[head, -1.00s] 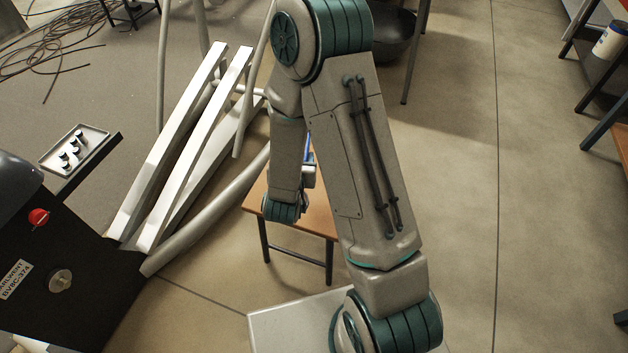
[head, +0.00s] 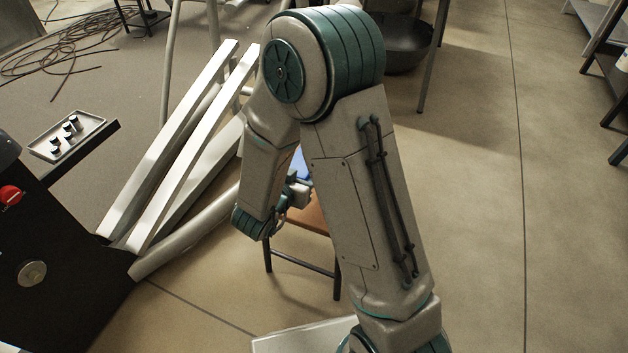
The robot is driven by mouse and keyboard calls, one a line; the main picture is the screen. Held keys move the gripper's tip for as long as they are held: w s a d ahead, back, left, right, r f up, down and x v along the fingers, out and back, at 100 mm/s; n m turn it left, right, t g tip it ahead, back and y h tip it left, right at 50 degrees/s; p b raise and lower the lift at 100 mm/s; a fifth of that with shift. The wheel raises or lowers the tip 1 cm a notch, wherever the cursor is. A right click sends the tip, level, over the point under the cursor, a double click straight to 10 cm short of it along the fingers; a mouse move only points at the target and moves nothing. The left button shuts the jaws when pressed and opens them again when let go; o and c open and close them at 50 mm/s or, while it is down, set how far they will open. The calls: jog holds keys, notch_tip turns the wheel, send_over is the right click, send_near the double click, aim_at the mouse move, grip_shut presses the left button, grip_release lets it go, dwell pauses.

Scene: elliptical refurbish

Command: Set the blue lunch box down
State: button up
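The blue lunch box (head: 301,165) shows only as a small blue patch between my arm links in the head view. It is just above and beyond my gripper (head: 299,186), over or on the small wooden-topped stool (head: 308,217). My arm covers most of the box and the stool top, so I cannot tell whether the box touches the wood. The fingertips are hidden, and whether they grip the box does not show.
White beams and grey tubes (head: 190,150) of a machine frame stand close left of the stool. A black panel with a red knob (head: 11,195) is at far left. A dark round bowl (head: 398,50) sits behind. Open floor (head: 470,210) lies to the right.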

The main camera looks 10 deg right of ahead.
jog(key=b+x, duration=0.1)
jog(key=x, duration=0.2)
jog(key=f+b+x, duration=0.1)
jog(key=x, duration=0.3)
jog(key=shift+f, duration=0.15)
notch_tip(320, 180, down, 4)
jog(key=shift+f+b, duration=0.1)
jog(key=shift+b, duration=1.05)
jog(key=shift+r, duration=0.2)
jog(key=shift+f, duration=0.1)
jog(key=o, duration=1.3)
jog(key=shift+c, duration=0.2)
